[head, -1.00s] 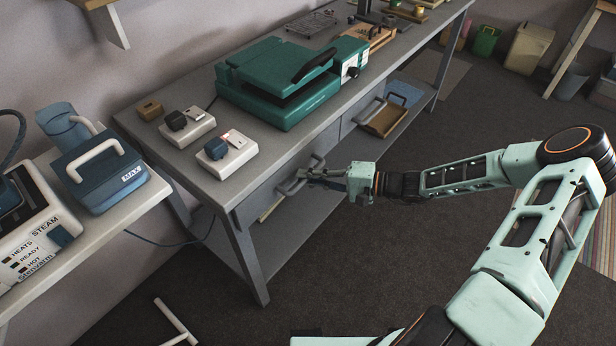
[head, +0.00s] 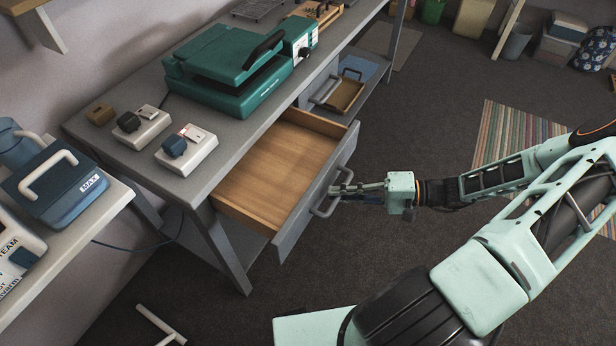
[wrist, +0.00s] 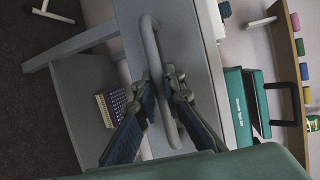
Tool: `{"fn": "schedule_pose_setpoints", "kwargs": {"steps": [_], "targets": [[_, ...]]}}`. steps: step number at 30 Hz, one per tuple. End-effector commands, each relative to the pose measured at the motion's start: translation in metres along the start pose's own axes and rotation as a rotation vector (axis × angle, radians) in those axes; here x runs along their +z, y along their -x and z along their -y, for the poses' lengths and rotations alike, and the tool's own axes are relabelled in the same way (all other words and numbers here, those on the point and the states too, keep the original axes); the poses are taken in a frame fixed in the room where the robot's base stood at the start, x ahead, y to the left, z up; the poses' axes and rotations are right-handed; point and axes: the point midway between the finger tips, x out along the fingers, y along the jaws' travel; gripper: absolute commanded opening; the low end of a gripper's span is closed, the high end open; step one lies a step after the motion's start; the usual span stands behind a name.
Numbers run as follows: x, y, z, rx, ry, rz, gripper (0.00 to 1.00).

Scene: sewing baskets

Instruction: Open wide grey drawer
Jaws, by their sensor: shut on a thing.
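The wide grey drawer (head: 318,190) stands well out from under the grey worktable in the head view. Its light wooden inside shows and looks empty. Its grey bar handle (head: 326,203) is on the front panel. My gripper (head: 340,190) is shut on this handle. In the wrist view the handle (wrist: 154,60) runs between the two fingers of my gripper (wrist: 161,90), with the grey drawer front (wrist: 190,60) behind it.
A green press (head: 228,65) and two small white switch boxes (head: 187,150) stand on the worktable (head: 88,140). A wooden tray (head: 346,95) sits on the lower shelf behind the drawer. Open floor lies in front of the drawer, with a striped rug (head: 510,135) at the right.

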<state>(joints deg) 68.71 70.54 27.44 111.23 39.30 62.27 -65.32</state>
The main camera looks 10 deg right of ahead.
Motion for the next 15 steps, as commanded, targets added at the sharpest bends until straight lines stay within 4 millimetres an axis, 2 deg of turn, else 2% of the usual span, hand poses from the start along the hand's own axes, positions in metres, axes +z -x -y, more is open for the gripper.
{"fn": "schedule_pose_setpoints", "kwargs": {"steps": [1, 6, 10, 15], "targets": [[0.005, 0.015, -0.004, 0.001, -0.001, -0.005, 0.00], [0.020, 0.052, -0.012, 0.001, 0.000, -0.003, 0.00], [0.029, 0.071, -0.016, 0.000, 0.000, -0.002, 0.00], [0.035, 0.085, -0.019, 0.000, 0.000, 0.000, 0.00]]}}
